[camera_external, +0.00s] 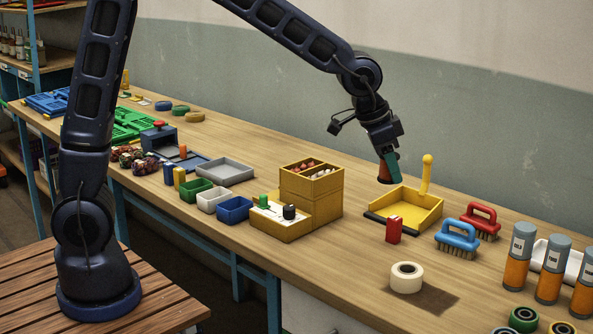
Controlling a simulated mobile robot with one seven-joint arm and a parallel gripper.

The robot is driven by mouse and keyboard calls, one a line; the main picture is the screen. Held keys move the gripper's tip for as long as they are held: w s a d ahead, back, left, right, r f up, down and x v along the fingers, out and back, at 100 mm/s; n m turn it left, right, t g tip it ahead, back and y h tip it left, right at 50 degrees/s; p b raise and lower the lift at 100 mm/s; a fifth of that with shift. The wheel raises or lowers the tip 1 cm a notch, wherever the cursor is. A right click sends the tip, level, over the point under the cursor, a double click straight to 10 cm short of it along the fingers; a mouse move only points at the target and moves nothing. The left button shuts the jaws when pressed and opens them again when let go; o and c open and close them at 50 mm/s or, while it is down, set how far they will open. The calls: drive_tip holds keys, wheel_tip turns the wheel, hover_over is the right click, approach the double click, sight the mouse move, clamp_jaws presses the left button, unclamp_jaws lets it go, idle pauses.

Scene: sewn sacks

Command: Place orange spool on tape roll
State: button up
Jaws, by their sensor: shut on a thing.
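The orange spool (383,174) is held by my gripper (388,168), above the table near the back left of the yellow dustpan. My gripper points down and is shut on it; a teal finger covers its right side. A cream tape roll (407,283) lies flat on the table in front, with its hole facing up. The spool is well apart from the roll, higher and farther back. Other rolls, in blue, green and orange (194,117), lie at the far left end of the table.
The yellow dustpan (424,217), a red box (394,230), and blue (457,236) and red (480,218) brushes stand between spool and tape roll or beside them. Grey-orange cylinders (518,270) stand at right. A yellow organizer (311,199) stands left. The table around the tape roll is clear.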

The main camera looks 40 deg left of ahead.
drive_tip(key=s+d+r+m+g+h, duration=0.1)
drive_tip(key=s+d+r+m, duration=0.15)
drive_tip(key=d, duration=0.55)
drive_tip(key=m, duration=0.1)
approach(417, 269)
drive_tip(key=x, duration=0.6)
drive_tip(key=shift+f, duration=0.1)
drive_tip(key=o, duration=1)
drive_tip(key=shift+c, duration=0.2)
